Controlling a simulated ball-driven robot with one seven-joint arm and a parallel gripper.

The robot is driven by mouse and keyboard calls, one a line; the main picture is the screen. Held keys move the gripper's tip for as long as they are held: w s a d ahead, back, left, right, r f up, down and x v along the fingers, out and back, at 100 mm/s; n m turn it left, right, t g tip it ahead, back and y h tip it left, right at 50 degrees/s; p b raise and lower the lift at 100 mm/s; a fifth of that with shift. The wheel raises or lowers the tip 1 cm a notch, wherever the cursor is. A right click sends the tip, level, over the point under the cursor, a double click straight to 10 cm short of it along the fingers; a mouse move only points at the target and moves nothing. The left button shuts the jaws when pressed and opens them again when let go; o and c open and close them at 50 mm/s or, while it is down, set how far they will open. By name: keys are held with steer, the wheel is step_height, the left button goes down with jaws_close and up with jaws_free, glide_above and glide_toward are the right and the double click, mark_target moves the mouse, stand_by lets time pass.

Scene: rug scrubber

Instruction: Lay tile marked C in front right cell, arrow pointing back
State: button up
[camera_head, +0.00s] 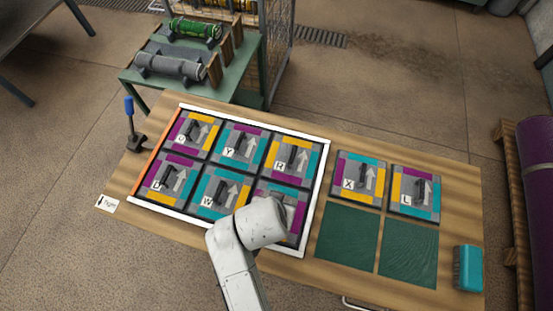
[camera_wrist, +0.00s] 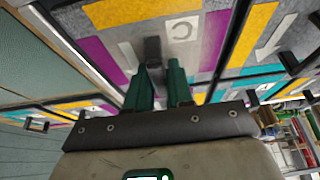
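The tile marked C (camera_wrist: 182,28) has purple sides, a yellow edge and a dark upright handle (camera_wrist: 153,48). In the head view the tile (camera_head: 291,226) is at the front right cell of the white-edged frame (camera_head: 314,212), mostly hidden by my arm. My gripper (camera_wrist: 160,70) is directly over it, its two green fingers at the handle; whether they press on it is unclear. A pale arrow strip (camera_wrist: 130,57) shows on the tile, but its head is hidden. I cannot tell if the tile lies fully flat.
Tiles D (camera_head: 165,179), W (camera_head: 219,191), Y (camera_head: 240,147), R (camera_head: 293,158) and another fill the other cells, arrows pointing back. Tiles X (camera_head: 359,178) and L (camera_head: 414,192) lie right of the frame, behind two bare green squares (camera_head: 346,235). A teal block (camera_head: 468,268) sits front right.

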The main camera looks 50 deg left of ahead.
steer(key=o, duration=0.4)
steer(key=shift+r, duration=0.1)
steer(key=v, duration=1.2)
steer(key=shift+r, duration=0.1)
steer(key=w+d+f+m+g+h, duration=0.15)
steer(key=w+d, duration=0.25)
steer(key=d, duration=0.6)
steer(key=w+d+f+m+h, duration=0.1)
steer(key=w+d+f+m, duration=0.15)
steer(key=d, duration=0.75)
steer(key=s+d+f+m, duration=0.1)
steer(key=s+d, duration=0.2)
steer(key=d, duration=0.4)
steer(key=s+d+f+m+g, duration=0.1)
steer(key=s+d, duration=0.2)
steer(key=d, duration=0.4)
steer(key=s+d+f+m, duration=0.1)
steer(key=s+d, duration=0.1)
steer(key=d, duration=0.5)
steer(key=shift+s+d+f+g, duration=0.25)
steer(key=shift+s+d+f, duration=0.15)
